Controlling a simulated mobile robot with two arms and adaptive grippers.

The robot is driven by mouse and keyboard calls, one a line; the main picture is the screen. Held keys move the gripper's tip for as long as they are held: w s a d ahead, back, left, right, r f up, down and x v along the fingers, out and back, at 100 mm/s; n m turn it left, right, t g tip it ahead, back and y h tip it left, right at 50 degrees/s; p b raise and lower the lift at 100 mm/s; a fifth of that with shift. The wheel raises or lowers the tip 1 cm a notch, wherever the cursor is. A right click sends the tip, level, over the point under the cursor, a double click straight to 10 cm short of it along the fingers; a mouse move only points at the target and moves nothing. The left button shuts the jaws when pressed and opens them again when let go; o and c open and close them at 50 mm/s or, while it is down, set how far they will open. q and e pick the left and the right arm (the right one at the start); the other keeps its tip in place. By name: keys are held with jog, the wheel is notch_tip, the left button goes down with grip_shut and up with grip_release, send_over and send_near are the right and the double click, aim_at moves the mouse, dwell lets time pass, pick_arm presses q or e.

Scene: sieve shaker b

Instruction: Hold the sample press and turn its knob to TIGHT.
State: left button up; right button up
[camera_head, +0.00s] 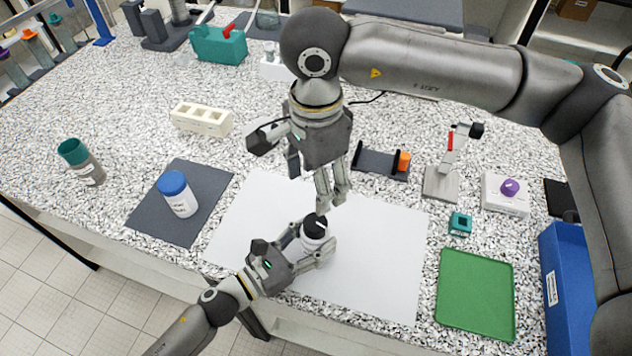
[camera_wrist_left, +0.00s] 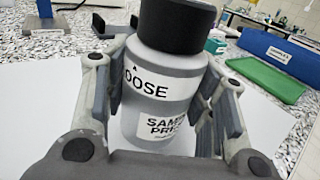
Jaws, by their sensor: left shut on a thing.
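The sample press (camera_head: 313,243) is a small grey cylinder with a black knob (camera_head: 315,224) on top, standing upright over the white sheet. My left gripper (camera_head: 318,250) is shut around its body from the front. In the left wrist view the press body (camera_wrist_left: 165,92) sits between both fingers, with its black knob (camera_wrist_left: 176,25) above. Its labels show "OOSE" below a small arrow mark, and part of "SAMPLE PRESS". No TIGHT mark shows. My right gripper (camera_head: 332,197) points down just above and slightly right of the knob; its finger gap is unclear.
The white sheet (camera_head: 375,270) is mostly clear. A blue-lidded jar (camera_head: 180,200) stands on a dark mat (camera_head: 150,215) at left. A green tray (camera_head: 475,295) and a blue bin (camera_head: 570,290) lie at right. A small stand (camera_head: 440,183) and a dark holder (camera_head: 375,165) stand behind.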

dwell(0.3)
pick_arm(q)
jog(key=o, duration=1.5)
jog(key=v, duration=1.2)
jog(key=shift+s, duration=0.1)
